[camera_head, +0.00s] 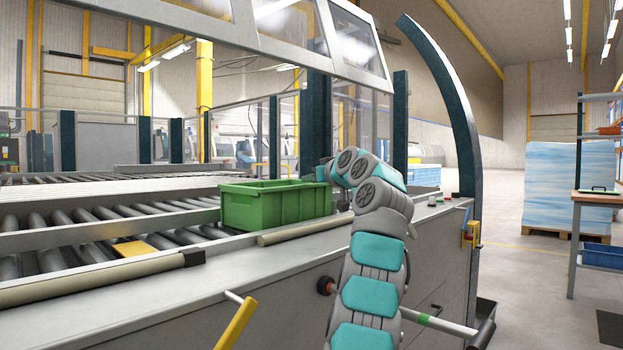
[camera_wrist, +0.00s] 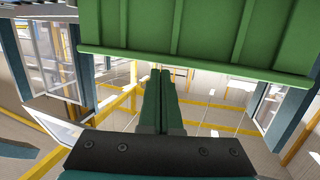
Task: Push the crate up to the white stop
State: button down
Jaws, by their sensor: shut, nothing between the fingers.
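The green crate (camera_head: 275,206) stands upright at the near edge of the roller bed. Its ribbed wall (camera_wrist: 200,30) fills the top of the wrist view. My gripper (camera_head: 326,168) is at the crate's right end, small and partly hidden by my own wrist. In the wrist view the two fingers of my gripper (camera_wrist: 160,74) are together, with nothing between them, and their tips reach the crate's edge in the picture. I cannot tell whether they touch it. I cannot pick out the white stop in either view.
Bare rollers (camera_head: 40,232) lie left of the crate, with a yellow piece (camera_head: 135,248) among them. Pale round bars (camera_head: 90,281) run along the near edge. A dark curved post (camera_head: 462,120) rises at right. A blue box (camera_head: 424,176) sits behind my arm.

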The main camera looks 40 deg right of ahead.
jog(key=f+b+v, duration=0.2)
jog(key=b+v, duration=0.2)
jog(key=v, duration=0.8)
jog(key=shift+s+r+b, duration=0.2)
jog(key=shift+b, duration=0.1)
